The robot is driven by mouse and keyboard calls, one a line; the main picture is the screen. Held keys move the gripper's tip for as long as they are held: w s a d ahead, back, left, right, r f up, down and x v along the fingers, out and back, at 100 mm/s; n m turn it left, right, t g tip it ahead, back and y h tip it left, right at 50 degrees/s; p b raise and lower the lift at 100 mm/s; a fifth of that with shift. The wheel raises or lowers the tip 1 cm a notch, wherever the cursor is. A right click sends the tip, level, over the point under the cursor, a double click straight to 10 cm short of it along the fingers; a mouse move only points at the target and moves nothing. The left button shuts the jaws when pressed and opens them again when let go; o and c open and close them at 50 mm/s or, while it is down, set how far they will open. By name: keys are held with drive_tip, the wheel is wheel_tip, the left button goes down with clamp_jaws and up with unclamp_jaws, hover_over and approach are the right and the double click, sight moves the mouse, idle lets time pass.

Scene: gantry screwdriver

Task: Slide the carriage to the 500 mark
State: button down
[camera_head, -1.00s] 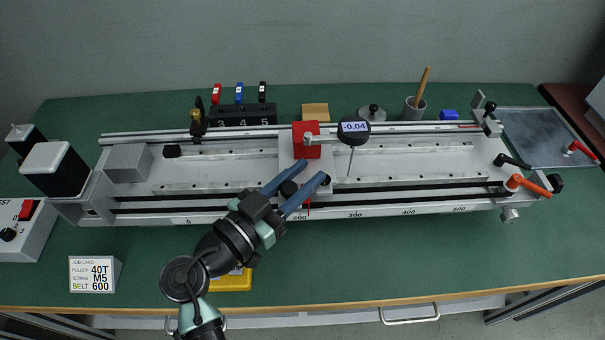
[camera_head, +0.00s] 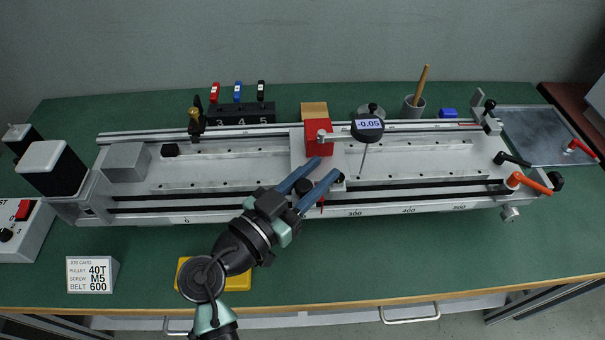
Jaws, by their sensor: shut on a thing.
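The carriage (camera_head: 297,150) is a pale plate across the gantry rails (camera_head: 420,187), with a red block (camera_head: 317,140) on top. A dial gauge (camera_head: 367,130) on an arm beside the block reads -0.05. My gripper (camera_head: 327,168) reaches in from the front with its two blue fingers over the carriage's front part and is shut on it; the exact gripped part is partly hidden. The carriage's red pointer (camera_head: 321,204) stands left of the 300 mark (camera_head: 355,213). The 500 mark (camera_head: 460,207) is farther right on the front scale. The 200 mark is hidden by my gripper.
The rails right of the carriage look clear up to the end block, where an orange lever (camera_head: 530,183) and a black lever (camera_head: 512,160) sit. A yellow object (camera_head: 238,281) lies partly under my arm. A job card (camera_head: 92,274) stands front left.

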drive_tip(key=d+b, duration=0.1)
drive_tip(key=d, duration=2.5)
drive_tip(key=shift+s+d, duration=0.1)
drive_tip(key=shift+d, duration=0.2)
drive_tip(key=shift+r, duration=0.1)
drive_tip(key=shift+s+d, duration=0.1)
drive_tip(key=c, duration=0.6)
unclamp_jaws()
drive_tip(key=shift+d, duration=0.1)
drive_tip(key=shift+a, duration=0.2)
drive_tip(key=shift+a, duration=0.2)
drive_tip(key=b+v, duration=0.2)
drive_tip(key=v, duration=1)
drive_tip(key=shift+s, duration=0.2)
